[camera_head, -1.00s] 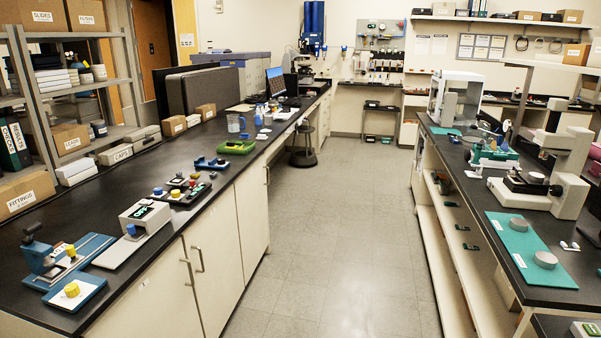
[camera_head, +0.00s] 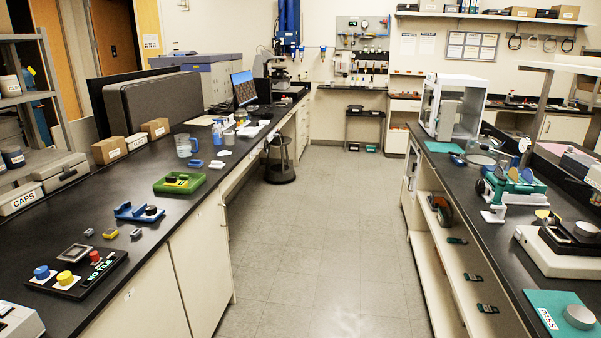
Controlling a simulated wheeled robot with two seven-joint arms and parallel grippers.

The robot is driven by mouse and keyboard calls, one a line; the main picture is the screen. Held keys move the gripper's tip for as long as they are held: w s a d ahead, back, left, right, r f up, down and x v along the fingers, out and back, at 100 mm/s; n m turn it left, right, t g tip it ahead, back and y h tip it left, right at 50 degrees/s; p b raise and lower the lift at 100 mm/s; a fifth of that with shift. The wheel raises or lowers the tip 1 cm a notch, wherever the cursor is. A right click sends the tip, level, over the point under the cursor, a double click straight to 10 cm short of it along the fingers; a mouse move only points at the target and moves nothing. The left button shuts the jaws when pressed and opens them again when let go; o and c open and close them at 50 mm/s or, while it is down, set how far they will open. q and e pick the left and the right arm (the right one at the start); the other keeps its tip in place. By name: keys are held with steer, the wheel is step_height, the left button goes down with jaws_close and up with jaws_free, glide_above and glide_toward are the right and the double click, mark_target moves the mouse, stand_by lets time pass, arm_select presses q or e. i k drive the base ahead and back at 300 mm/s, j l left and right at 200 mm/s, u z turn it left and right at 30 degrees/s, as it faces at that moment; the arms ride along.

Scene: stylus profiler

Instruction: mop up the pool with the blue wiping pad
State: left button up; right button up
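Small blue items lie on the left bench near the blue-tinted jug (camera_head: 184,146). Neither of my grippers is in view.
The left bench (camera_head: 120,222) also holds a green tray (camera_head: 180,182), a blue fixture (camera_head: 139,212) and a black control panel (camera_head: 78,272). The aisle floor (camera_head: 320,230) is clear. The right bench (camera_head: 478,237) carries instruments.

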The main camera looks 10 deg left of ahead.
mark_target(194, 163)
steer(key=i+l+u, duration=0.2)
steer(key=i+u, duration=0.2)
steer(key=i, duration=0.15)
steer(key=i+l+u, duration=0.9)
steer(key=l, duration=0.25)
steer(key=i+l+u, duration=0.1)
steer(key=i+l, duration=0.2)
steer(key=i+l+z, duration=0.55)
steer(key=i+z, duration=0.25)
steer(key=i, duration=0.2)
steer(key=i+z, duration=0.4)
steer(key=i, duration=0.15)
steer(key=i+l+u, duration=0.1)
steer(key=i+u, duration=0.2)
steer(key=i, duration=0.15)
steer(key=i+l+u, duration=0.15)
steer(key=i+u, duration=0.15)
steer(key=i+l+u, duration=0.3)
steer(key=i, duration=0.2)
